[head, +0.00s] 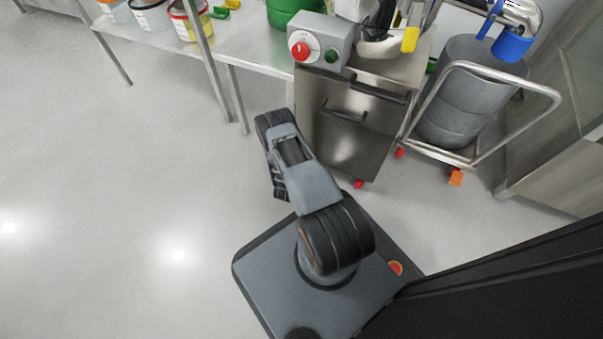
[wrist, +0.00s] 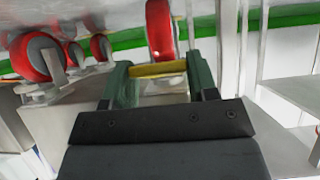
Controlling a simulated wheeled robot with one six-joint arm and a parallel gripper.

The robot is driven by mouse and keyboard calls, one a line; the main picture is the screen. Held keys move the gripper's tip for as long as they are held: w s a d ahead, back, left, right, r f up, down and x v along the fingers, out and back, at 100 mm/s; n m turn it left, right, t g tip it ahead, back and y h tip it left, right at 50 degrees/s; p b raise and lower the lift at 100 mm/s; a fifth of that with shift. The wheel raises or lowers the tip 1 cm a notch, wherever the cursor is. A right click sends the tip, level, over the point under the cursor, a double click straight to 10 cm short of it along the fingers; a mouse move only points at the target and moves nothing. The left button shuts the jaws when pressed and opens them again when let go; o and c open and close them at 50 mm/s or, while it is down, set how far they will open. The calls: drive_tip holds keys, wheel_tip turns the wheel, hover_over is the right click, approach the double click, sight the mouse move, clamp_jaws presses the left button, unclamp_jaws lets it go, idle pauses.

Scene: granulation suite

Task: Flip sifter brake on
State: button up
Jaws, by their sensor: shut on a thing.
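The sifter appears to be the stainless steel cabinet on red casters (head: 325,115) in the head view, with a control box on top. In the wrist view, a yellow bar (wrist: 158,69), which looks like the brake tab, sits at a red caster wheel (wrist: 160,30). My gripper (wrist: 158,76) has its two green fingers on either side of the bar and is shut on it. The bar lies crosswise between the fingertips. In the head view my arm hides the gripper and this caster. I cannot tell whether the brake is on or off.
More red caster wheels (wrist: 32,57) show at the left of the wrist view. A trolley (head: 485,75) with a grey drum (head: 455,115) stands right of the cabinet. A steel table (head: 245,50) with tubs is behind on the left. The floor at left is clear.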

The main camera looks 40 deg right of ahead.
drive_tip(key=shift+s+d, duration=0.1)
drive_tip(key=shift+s, duration=0.15)
drive_tip(key=o, duration=0.9)
drive_tip(key=shift+w, duration=0.1)
drive_tip(key=shift+a+r, duration=0.2)
drive_tip(key=shift+a, duration=0.05)
drive_tip(key=shift+f+p+v, duration=0.1)
drive_tip(key=shift+p+v, duration=1.4)
drive_tip(key=shift+v, duration=1.8)
drive_tip(key=shift+f+p+v, duration=0.15)
drive_tip(key=shift+p+v, duration=1.35)
drive_tip(key=shift+v, duration=1.85)
drive_tip(key=shift+a, duration=0.1)
